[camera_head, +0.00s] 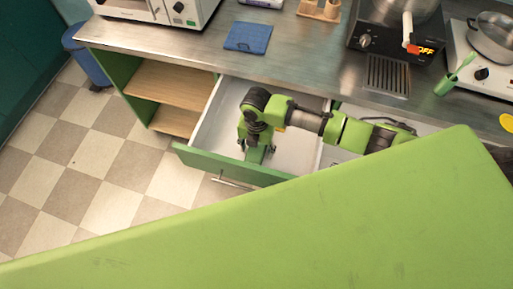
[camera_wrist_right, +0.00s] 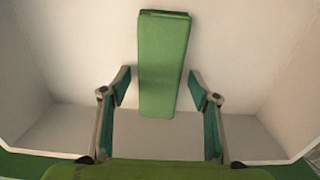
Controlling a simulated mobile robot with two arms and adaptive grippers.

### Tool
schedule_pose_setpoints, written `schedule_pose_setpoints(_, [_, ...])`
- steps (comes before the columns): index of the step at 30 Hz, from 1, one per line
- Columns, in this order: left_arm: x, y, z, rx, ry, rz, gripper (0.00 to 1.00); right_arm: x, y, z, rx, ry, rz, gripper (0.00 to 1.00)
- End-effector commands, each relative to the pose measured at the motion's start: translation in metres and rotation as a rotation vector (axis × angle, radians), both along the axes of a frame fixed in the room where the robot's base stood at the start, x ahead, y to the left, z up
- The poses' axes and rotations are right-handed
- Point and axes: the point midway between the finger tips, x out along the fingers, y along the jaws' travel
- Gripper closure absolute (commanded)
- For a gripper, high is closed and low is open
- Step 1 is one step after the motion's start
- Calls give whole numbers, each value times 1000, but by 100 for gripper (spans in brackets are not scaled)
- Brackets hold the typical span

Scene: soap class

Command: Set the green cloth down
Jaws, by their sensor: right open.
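The green cloth (camera_wrist_right: 163,60) is a folded, narrow strip in the right wrist view. It lies inside the white drawer (camera_head: 205,125), with its near end between the fingers. My right gripper (camera_head: 256,150) reaches down into the open drawer in the head view. In the right wrist view the right gripper (camera_wrist_right: 158,85) is open, with a gap on each side of the cloth and neither finger touching it. In the head view my arm largely hides the cloth. My left gripper is not in view.
The drawer's green front (camera_head: 235,167) is pulled out from the counter (camera_head: 290,50). A blue folded cloth (camera_head: 248,37) lies on the counter. A microwave (camera_head: 155,8), a fryer (camera_head: 400,43) and a pot (camera_head: 490,38) stand along it. Open shelves (camera_head: 170,85) are left of the drawer.

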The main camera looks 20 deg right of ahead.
Motion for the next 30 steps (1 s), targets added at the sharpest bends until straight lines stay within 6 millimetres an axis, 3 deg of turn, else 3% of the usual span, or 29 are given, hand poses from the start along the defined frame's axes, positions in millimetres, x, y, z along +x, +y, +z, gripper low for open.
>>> schedule_pose_setpoints(5, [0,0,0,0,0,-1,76,2,0,24,2,-5,1,44])
schedule_pose_setpoints(12, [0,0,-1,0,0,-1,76,2,0,76,2,-6,1,44])
schedule_pose_setpoints(18, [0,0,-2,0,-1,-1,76,1,0,108,1,-2,0,44])
schedule_pose_setpoints(30, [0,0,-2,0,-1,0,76,0,0,121,1,1,-1,44])
